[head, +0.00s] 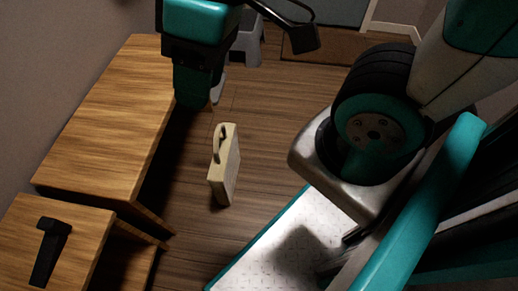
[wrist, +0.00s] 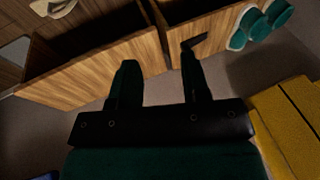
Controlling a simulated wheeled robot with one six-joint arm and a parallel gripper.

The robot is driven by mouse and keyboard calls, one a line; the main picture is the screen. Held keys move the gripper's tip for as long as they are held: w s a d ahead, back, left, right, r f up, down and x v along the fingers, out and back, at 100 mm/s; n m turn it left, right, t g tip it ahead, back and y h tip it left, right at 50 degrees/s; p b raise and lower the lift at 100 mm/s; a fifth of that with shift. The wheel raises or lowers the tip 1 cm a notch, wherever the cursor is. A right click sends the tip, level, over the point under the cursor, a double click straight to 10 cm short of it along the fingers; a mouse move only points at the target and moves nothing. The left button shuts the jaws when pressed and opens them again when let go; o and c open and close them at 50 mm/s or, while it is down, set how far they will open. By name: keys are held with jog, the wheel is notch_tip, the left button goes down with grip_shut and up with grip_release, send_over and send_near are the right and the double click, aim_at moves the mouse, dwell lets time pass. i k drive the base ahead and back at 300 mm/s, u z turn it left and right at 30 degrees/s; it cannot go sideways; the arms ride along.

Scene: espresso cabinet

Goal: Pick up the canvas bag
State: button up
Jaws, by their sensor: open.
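The canvas bag (head: 231,173) is cream, with a handle on top. It stands upright on the dark wood floor in the middle of the head view. A cream shape at the top left edge of the wrist view (wrist: 55,7) looks like its cut-off top. My gripper (wrist: 157,58) is open, with nothing between its fingers. In the head view my teal and black arm end hangs above and left of the bag, apart from it; its fingertips are hard to make out there.
A wooden cabinet (head: 105,115) stands left of the bag, with a lower wooden piece (head: 85,225) in front bearing a black T-shaped object (head: 48,252). A grey stool (head: 247,45) and brown mat (head: 335,47) lie behind. Yellow blocks (wrist: 285,125) show in the wrist view. Floor around the bag is clear.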

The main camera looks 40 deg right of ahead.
aim_at(222, 176)
jog(key=z, duration=1.8)
jog(key=k, duration=0.6)
jog(key=u, duration=1.25)
jog(key=i, duration=0.5)
